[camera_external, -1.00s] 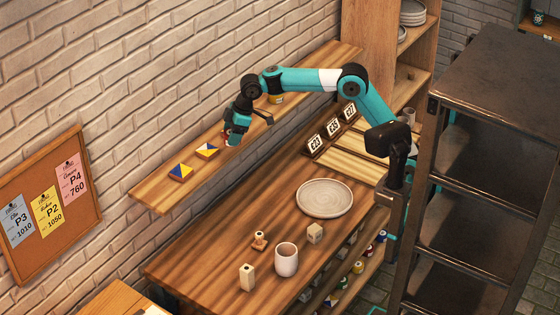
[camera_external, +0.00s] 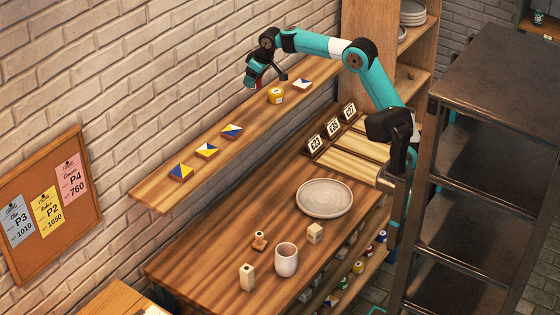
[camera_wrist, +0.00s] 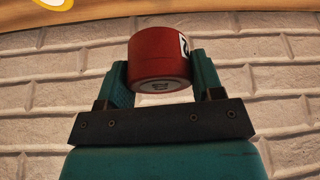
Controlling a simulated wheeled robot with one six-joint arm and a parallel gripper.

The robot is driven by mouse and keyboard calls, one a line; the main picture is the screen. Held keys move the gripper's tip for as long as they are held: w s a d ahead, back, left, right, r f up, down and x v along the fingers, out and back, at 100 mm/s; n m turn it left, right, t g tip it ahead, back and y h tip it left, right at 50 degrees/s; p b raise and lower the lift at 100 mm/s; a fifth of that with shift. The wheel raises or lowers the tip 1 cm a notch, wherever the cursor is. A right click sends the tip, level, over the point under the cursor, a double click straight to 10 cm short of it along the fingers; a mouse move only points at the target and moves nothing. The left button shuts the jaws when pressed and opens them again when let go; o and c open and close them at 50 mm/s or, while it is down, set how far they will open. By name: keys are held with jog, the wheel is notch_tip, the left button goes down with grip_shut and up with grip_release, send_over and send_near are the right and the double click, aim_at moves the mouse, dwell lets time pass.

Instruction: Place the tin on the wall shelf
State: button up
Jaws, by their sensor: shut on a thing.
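My gripper (camera_external: 258,84) is shut on a red tin. In the wrist view the tin (camera_wrist: 158,58) sits between the two fingers (camera_wrist: 160,85), with part of a white label on its right side. In the external view only a small bit of red shows at the fingertips. The wall shelf (camera_external: 153,192) is a long wooden board along the brick wall. In the wrist view the shelf's wood (camera_wrist: 200,12) crosses the top edge.
Below, the table holds a plate (camera_external: 325,198), a cup (camera_external: 286,260) and price signs (camera_external: 333,128).

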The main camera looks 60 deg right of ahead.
aim_at(251, 116)
notch_tip(251, 116, down, 13)
jog(key=shift+r+p, duration=0.1)
jog(key=shift+p, duration=0.95)
jog(key=shift+f, duration=0.25)
jog(key=o, duration=1)
jog(key=shift+r, duration=0.1)
